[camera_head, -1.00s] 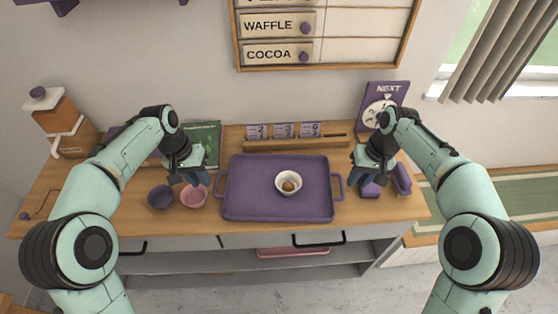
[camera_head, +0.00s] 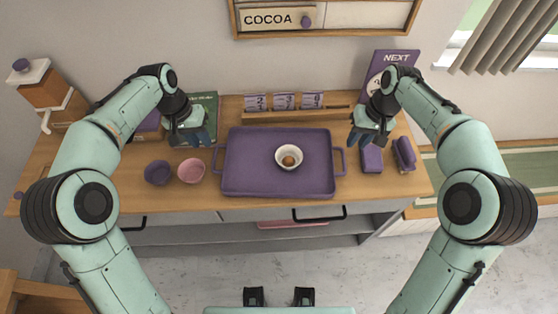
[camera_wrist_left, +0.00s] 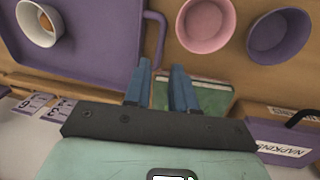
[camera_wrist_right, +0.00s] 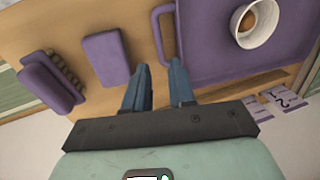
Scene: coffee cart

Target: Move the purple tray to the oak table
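The purple tray (camera_head: 250,180) lies flat on the wooden counter, with a loop handle at each short end. A white bowl (camera_head: 289,157) with a brown round item inside stands on it. My left gripper (camera_head: 196,138) is above the counter, left of the tray's left handle; in the left wrist view its blue fingers (camera_wrist_left: 160,90) are apart and empty. My right gripper (camera_head: 366,138) is above the counter, right of the right handle; in the right wrist view its fingers (camera_wrist_right: 158,88) are apart and empty, near the handle (camera_wrist_right: 163,35). I cannot identify the oak table.
A purple bowl (camera_head: 158,173) and a pink bowl (camera_head: 191,171) stand left of the tray. A purple block (camera_head: 371,158) and a brush-like item (camera_head: 403,154) lie right of it. A numbered card rack (camera_head: 290,112) stands behind. A wooden surface (camera_head: 40,296) shows at lower left.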

